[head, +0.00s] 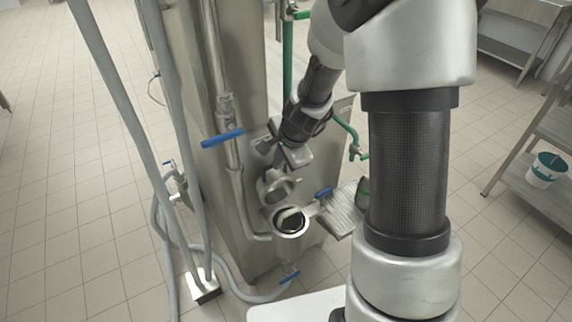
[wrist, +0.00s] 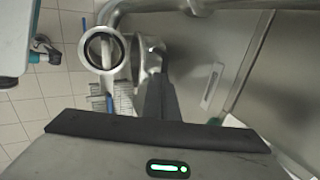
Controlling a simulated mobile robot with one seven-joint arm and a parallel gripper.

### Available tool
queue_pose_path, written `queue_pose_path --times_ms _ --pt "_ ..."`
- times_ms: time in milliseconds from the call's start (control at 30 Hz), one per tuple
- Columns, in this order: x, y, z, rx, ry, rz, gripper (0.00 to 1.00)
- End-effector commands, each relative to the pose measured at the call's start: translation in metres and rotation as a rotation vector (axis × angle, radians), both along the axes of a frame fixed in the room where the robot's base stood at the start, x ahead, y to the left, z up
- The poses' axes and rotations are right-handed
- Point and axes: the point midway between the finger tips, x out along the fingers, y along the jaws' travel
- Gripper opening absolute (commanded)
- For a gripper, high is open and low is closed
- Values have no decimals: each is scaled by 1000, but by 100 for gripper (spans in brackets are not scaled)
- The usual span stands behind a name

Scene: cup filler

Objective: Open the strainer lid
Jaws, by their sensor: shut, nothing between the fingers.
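The strainer (head: 291,234) is a round metal pot low on the front of the steel machine, and I see into its open top. Its metal lid (head: 274,190) stands tilted up behind the opening. My gripper (head: 279,169) is shut and empty, just above the raised lid; I cannot tell whether it touches it. In the wrist view the strainer's round rim (wrist: 84,50) is at the upper left, with the lid (wrist: 150,62) beside it. The shut fingers of my gripper (wrist: 158,82) point toward the lid and hide part of it.
Blue-handled valves sit left of my gripper (head: 222,138), right of the strainer (head: 323,192) and below it (head: 290,277). The steel machine (head: 225,190) stands close behind. Grey hoses (head: 110,90) hang at left. A bucket (head: 545,170) stands on a shelf at right.

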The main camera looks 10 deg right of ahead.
Motion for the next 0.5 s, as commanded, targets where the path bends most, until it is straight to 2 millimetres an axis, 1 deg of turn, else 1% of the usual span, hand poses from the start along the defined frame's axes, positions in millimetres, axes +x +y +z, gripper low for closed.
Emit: queue_pose_path --times_ms 100,200,333,500 --pt "13 5 2 -1 1 1 0" --pt "22 7 2 -1 1 1 0" --pt "30 10 0 0 0 1 0" --pt "35 11 -2 0 1 0 0"
